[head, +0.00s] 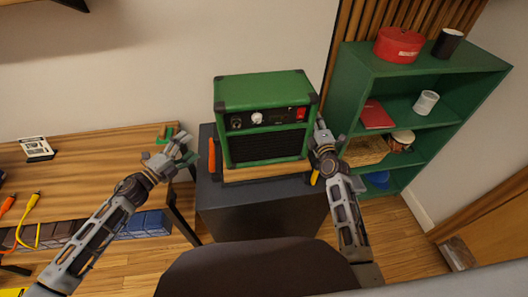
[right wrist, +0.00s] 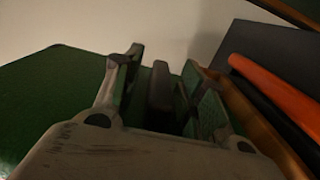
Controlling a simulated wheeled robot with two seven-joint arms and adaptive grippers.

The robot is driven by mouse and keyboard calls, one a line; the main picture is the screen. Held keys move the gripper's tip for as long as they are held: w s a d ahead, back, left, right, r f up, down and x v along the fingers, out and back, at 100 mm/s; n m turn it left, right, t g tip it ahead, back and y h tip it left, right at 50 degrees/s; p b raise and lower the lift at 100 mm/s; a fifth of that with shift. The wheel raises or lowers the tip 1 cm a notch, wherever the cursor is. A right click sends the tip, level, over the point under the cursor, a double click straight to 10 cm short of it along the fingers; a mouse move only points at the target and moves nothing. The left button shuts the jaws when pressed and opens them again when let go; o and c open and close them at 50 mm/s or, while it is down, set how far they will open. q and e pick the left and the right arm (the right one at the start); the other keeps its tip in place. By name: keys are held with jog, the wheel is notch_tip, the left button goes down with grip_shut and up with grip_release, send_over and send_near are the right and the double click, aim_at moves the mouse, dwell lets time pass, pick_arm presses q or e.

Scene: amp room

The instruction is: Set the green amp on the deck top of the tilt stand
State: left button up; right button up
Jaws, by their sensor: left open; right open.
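The green amp (head: 264,91) stands upright over the wooden deck top (head: 266,172) of the tilt stand, on a dark cabinet. It appears to rest on the deck; a small gap cannot be ruled out. Its knobs and black grille face me. My right gripper (head: 321,135) is open, close against the amp's right side; contact is unclear. In the right wrist view its fingers (right wrist: 160,85) show between the amp's green surface (right wrist: 45,105) and the deck's wooden edge (right wrist: 255,115). My left gripper (head: 182,150) is open and empty, left of the cabinet and apart from the amp.
An orange bar (head: 211,156) stands at the deck's left, and a yellow piece (head: 314,177) shows at its right. The dark cabinet (head: 260,212) has bare room in front. A wooden bench (head: 80,188) is at left, a green shelf (head: 432,62) at right.

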dwell(0.5)
jog(key=o, duration=0.8)
jog(key=shift+d, duration=0.15)
jog(key=shift+s+d, duration=0.1)
jog(key=shift+d, duration=3.25)
jog(key=shift+s, duration=0.1)
